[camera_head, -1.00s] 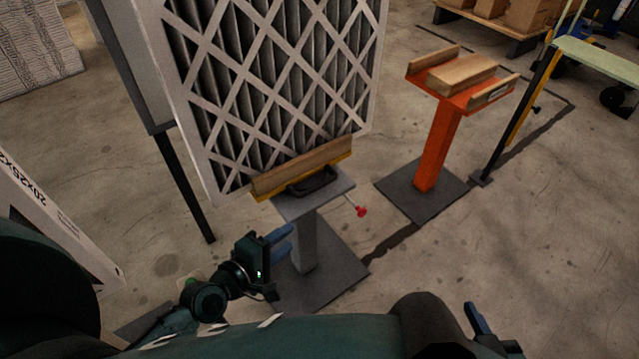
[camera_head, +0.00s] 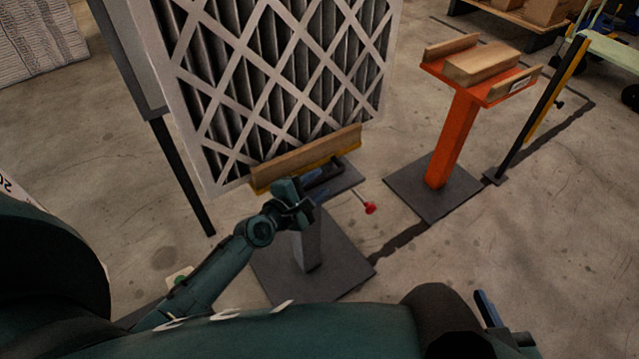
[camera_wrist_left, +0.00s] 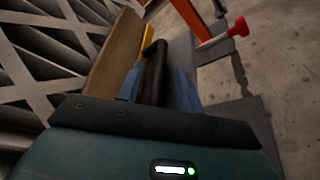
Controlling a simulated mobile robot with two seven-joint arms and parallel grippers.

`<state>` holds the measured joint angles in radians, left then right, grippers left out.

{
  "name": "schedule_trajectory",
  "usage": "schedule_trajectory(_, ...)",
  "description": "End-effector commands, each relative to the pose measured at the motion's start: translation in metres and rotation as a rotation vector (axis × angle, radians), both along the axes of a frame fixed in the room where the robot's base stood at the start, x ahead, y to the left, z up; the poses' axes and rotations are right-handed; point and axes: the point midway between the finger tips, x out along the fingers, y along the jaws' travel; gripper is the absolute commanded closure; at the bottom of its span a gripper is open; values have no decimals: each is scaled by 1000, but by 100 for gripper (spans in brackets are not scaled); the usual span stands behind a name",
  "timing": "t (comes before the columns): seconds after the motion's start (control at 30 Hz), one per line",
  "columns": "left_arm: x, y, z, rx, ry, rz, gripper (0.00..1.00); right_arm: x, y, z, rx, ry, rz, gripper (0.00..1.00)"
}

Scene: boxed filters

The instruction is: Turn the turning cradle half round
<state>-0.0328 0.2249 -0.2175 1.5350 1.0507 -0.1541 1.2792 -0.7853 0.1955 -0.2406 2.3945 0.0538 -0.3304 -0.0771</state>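The turning cradle (camera_head: 308,160), with a wooden rail and yellow edge, sits on a grey pedestal (camera_head: 308,245). A large pleated filter (camera_head: 265,80) stands upright in it. A black handle (camera_head: 330,173) is on the cradle's near side; it also shows in the left wrist view (camera_wrist_left: 154,72). My left gripper (camera_head: 315,192) is at this handle, with its blue fingers (camera_wrist_left: 158,88) on either side of the bar; whether they press on it I cannot tell. A red knob (camera_head: 369,208) on a thin rod sticks out at right. My right gripper (camera_head: 488,310) is mostly hidden at the bottom.
An orange stand (camera_head: 452,140) with wooden blocks stands to the right on a dark base plate. A grey panel on a black post (camera_head: 183,178) stands left of the filter. Bare floor (camera_head: 550,250) lies at the right.

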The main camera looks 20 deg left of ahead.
Motion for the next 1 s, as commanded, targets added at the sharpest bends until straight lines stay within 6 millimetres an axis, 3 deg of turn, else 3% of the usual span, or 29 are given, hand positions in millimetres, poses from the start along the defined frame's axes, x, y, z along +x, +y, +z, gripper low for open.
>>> schedule_trajectory(0.17, 13, -5, -3, 1, -1, -1, 64, 1, 1, -4, -7, -1, 5, 64)
schedule_trajectory(0.47, 15, -5, -4, 1, 1, -1, 64, 1, 2, -5, -9, 3, 8, 64)
schedule_trajectory(0.9, 15, -5, -4, 1, 1, -1, 99, 1, 2, -5, -10, 3, 8, 64)
schedule_trajectory(1.0, 15, -5, -4, 1, 1, -1, 100, 1, 2, -4, -10, 2, 8, 64)
